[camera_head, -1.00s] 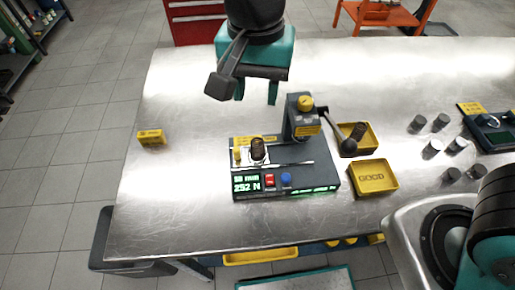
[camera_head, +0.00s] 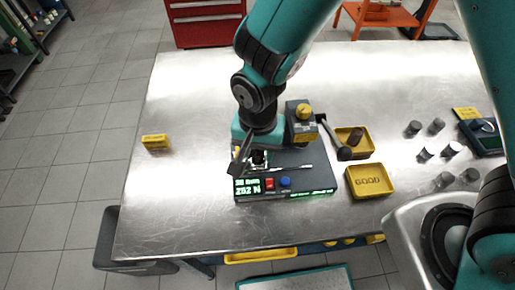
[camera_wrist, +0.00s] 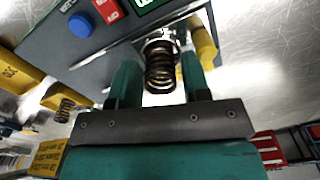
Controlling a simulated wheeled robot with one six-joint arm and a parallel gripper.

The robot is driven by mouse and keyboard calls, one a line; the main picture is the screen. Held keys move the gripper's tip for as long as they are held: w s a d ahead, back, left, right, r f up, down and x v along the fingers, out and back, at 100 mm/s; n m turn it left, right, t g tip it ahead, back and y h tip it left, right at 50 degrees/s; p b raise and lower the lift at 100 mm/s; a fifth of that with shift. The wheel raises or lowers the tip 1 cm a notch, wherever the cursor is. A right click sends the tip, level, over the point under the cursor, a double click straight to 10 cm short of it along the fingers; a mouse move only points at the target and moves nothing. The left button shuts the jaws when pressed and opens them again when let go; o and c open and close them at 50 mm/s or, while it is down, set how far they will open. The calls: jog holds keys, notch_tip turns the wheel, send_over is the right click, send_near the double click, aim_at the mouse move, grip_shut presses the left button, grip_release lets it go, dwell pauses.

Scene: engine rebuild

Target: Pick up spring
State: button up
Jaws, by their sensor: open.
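The spring (camera_wrist: 160,70) is a dark coil standing on the small platform of the spring tester (camera_head: 290,184). In the wrist view it sits between the two teal fingers of my gripper (camera_wrist: 158,84), which are open on either side of it. I cannot tell if either finger touches it. In the head view my gripper (camera_head: 258,150) is down over the left part of the tester and hides most of the spring. A second spring (camera_head: 355,137) lies in the yellow tray (camera_head: 368,149) to the right; it also shows in the wrist view (camera_wrist: 64,109).
The tester's post with a yellow knob (camera_head: 304,111) stands close to the right of my gripper. A yellow GOOD tray (camera_head: 368,194) and several grey cylinders (camera_head: 437,126) lie further right. A yellow block (camera_head: 155,142) stands at left.

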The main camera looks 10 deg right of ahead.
jog(key=shift+f, duration=0.3)
jog(key=c, duration=0.7)
jog(key=shift+c, duration=0.2)
